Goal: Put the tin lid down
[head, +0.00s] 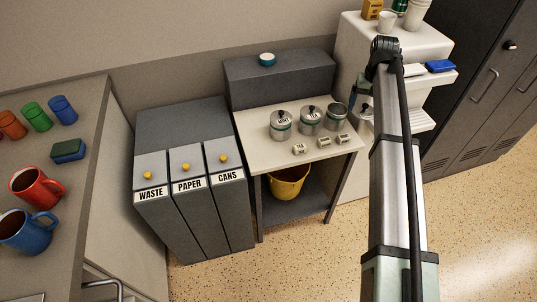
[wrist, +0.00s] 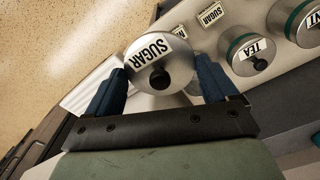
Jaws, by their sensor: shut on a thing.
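My gripper (wrist: 160,85) is shut on a round grey metal tin lid (wrist: 178,62) with a SUGAR label and a black knob. The blue fingers grip it from either side. In the head view the lid (head: 366,109) is partly hidden by my arm, at the right of the side table. Three tins stand there in a row: a MINT tin (head: 281,127), a second lidded tin (head: 310,121) and a third tin (head: 336,117) with no knob visible.
Small name cards (head: 324,141) lie in front of the tins on the pale table top (head: 258,131). A white shelved unit (head: 358,35) stands close at the right. Grey waste bins (head: 190,180) stand at the left. A yellow bucket (head: 288,182) sits below the table top.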

